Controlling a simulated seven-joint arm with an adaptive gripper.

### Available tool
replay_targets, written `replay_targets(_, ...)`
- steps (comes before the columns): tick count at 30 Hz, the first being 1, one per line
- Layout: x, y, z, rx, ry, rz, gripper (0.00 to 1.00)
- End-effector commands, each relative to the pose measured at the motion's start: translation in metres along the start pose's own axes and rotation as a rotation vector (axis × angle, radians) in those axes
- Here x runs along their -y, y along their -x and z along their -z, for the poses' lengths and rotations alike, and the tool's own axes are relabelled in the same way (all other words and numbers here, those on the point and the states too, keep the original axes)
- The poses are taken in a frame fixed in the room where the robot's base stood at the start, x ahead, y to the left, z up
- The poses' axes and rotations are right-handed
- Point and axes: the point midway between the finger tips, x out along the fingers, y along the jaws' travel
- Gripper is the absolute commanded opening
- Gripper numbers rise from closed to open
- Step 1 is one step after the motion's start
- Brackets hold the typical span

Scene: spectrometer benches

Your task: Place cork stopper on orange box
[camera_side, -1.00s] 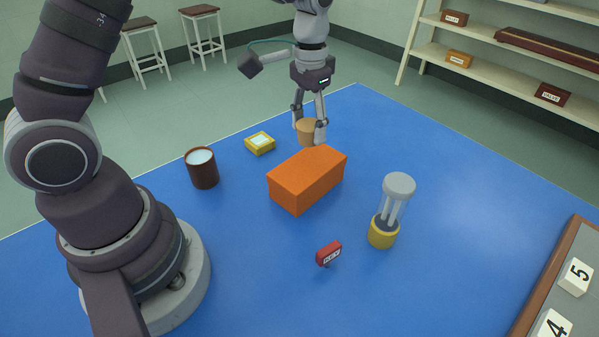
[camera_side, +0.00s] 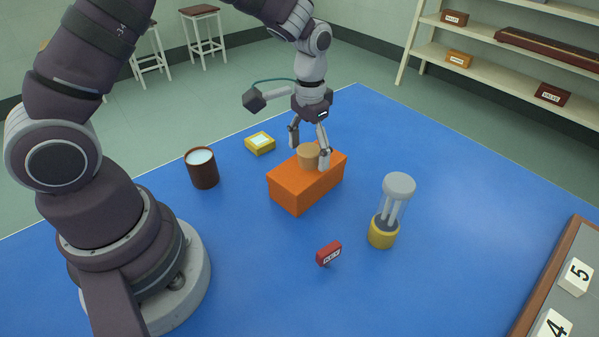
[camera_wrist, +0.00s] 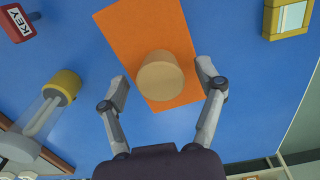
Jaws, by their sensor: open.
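The tan cork stopper (camera_side: 308,156) stands upright on the top of the orange box (camera_side: 290,188), toward the box's far end. In the wrist view the cork (camera_wrist: 160,77) shows over the orange box (camera_wrist: 135,28), close to one end of it. My gripper (camera_side: 309,160) is around the cork, with one finger on each side. The cork hides part of the box top.
A brown cup (camera_side: 203,168) and a yellow box (camera_side: 260,143) stand left of the orange box. A red key tag (camera_side: 329,253) and a clear cylinder with a yellow base (camera_side: 383,231) are nearer the front and right. The blue table (camera_side: 470,220) is clear between them.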

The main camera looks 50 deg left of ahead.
Motion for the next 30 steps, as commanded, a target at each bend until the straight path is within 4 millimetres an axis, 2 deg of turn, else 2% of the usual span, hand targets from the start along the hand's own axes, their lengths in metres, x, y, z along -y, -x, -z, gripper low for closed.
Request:
replay_targets(5, 0.0, 0.005, 0.0, -0.002, 0.0, 0.0, 0.69)
replay_targets(8, 0.0, 0.023, 0.001, -0.006, 0.0, 0.0, 0.69)
replay_targets(16, 0.0, 0.094, 0.001, -0.007, 0.0, 0.0, 0.69)
replay_targets(19, 0.0, 0.111, 0.001, -0.004, -0.001, 0.0, 0.69)
replay_targets(23, 0.0, 0.124, -0.001, -0.008, -0.001, 0.0, 0.69)
replay_targets(26, 0.0, 0.138, -0.013, -0.054, -0.001, 0.003, 0.69)
replay_targets(30, 0.001, 0.159, -0.051, -0.194, -0.001, 0.007, 0.69)
